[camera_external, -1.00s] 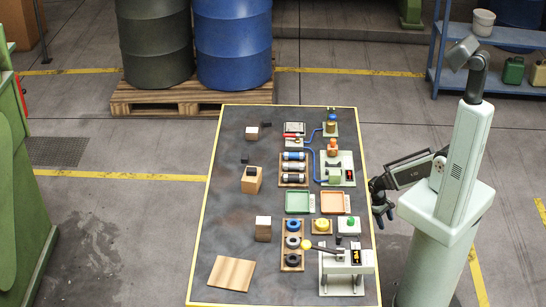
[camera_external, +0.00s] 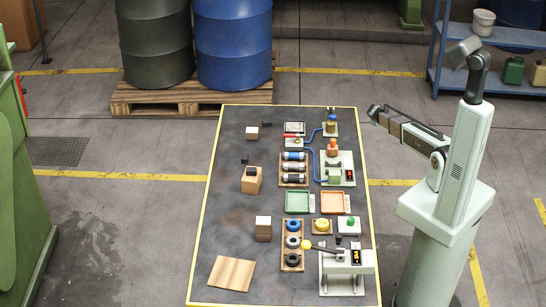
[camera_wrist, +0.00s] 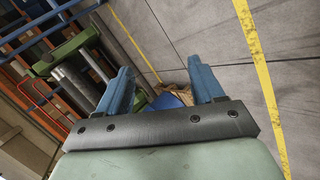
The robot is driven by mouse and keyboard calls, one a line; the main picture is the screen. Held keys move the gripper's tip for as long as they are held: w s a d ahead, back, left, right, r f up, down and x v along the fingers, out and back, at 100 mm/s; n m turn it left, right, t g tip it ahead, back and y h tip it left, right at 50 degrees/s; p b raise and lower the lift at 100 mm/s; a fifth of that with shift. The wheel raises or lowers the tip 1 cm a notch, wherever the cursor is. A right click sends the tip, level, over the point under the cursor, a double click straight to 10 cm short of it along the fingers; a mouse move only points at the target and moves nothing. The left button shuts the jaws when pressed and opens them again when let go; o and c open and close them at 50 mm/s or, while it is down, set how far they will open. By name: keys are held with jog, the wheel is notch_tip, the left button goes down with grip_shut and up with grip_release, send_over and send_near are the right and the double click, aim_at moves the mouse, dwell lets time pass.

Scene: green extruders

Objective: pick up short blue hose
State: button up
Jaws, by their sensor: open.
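In the external view, a short blue cylinder (camera_external: 293,156) lies at the top of a wooden rack (camera_external: 282,171), above a grey one and a dark one. It may be the short blue hose; I cannot tell for sure. Thin blue tubing (camera_external: 313,160) also runs beside the green machines, and a blue ring (camera_external: 293,225) lies on a lower wooden tray. My gripper (camera_external: 374,113) is raised off the table's right edge, apart from all of these. In the wrist view my gripper (camera_wrist: 161,80) has its two blue fingers spread with nothing held between them.
The dark table (camera_external: 225,205) has a yellow border. Green tray (camera_external: 286,203) and orange tray (camera_external: 322,202) lie near its middle. A lever press (camera_external: 345,262) stands at the front right. Wooden blocks (camera_external: 252,182) stand on the left, with bare surface around them.

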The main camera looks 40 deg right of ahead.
jog(key=w+a+r+t, duration=0.1)
jog(key=w+a+r, duration=0.1)
jog(key=w+r, duration=0.45)
jog(key=w+a+r+t+y, duration=0.1)
jog(key=w+a+r, duration=0.4)
jog(key=a, duration=0.6)
jog(key=w+a+r+n+y, duration=0.1)
jog(key=w+a+r, duration=0.1)
jog(key=a+r, duration=0.65)
jog(key=w+a+r+t+y, duration=0.1)
jog(key=w+a+r, duration=0.35)
jog(key=a, duration=0.75)
notch_tip(320, 180, up, 8)
jog(key=n+g+y, duration=0.5)
jog(key=g+y, duration=0.1)
jog(key=g, duration=0.2)
send_over(290, 153)
jog(key=shift+d+f, duration=0.1)
jog(key=shift+f, duration=6.65)
